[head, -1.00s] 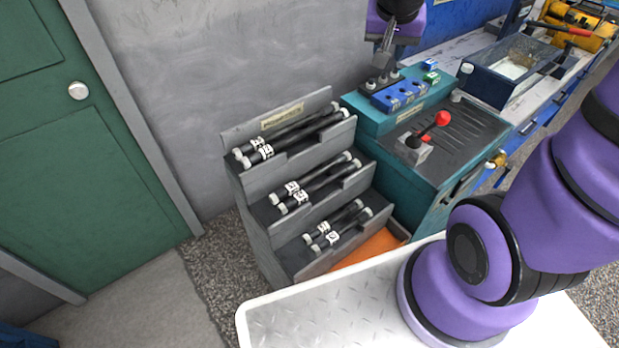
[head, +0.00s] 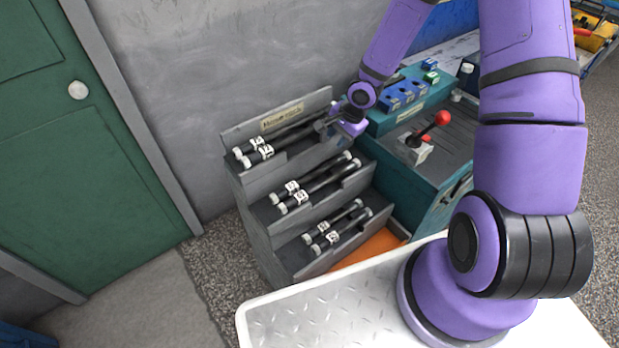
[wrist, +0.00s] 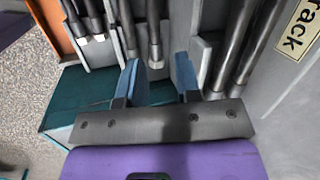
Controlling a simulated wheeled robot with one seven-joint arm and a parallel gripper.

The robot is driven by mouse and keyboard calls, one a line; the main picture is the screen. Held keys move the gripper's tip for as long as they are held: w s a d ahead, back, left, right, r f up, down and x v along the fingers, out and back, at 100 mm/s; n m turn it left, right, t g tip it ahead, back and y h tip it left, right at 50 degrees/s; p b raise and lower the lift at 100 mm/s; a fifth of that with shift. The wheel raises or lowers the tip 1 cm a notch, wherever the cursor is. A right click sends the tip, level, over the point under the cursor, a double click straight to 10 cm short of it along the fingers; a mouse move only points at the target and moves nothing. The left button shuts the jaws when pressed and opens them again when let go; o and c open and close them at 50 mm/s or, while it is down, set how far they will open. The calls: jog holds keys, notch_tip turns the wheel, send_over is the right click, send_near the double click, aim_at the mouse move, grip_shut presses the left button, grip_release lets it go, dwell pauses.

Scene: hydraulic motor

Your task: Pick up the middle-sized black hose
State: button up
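Two middle-sized black hoses lie on the middle step of the grey rack (head: 262,222), a rear hose (head: 314,177) and a front hose (head: 322,186). They have pale end fittings and white tags. My gripper (head: 322,128) is above the right part of the rack, near the right ends of the top-step hoses. In the wrist view my gripper (wrist: 157,58) is open, with its two blue fingers apart. A middle-step hose (wrist: 153,28) shows between the fingers, farther off. Whether the fingers reach down beside it is unclear. The other middle-step hose is partly hidden by the left finger.
Longer hoses (head: 285,138) lie on the top step and shorter ones (head: 338,228) on the bottom step. A teal bench (head: 408,190) with a red-knobbed lever (head: 442,118) stands close on the right. A green door (head: 60,150) is at left.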

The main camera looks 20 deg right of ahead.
jog(key=m+y, duration=0.2)
send_near(314, 174)
jog(key=shift+w+x, duration=0.2)
jog(key=shift+x, duration=2.2)
jog(key=shift+a+f, duration=0.35)
jog(key=shift+f, duration=0.35)
jog(key=shift+x, duration=1.8)
grip_shut()
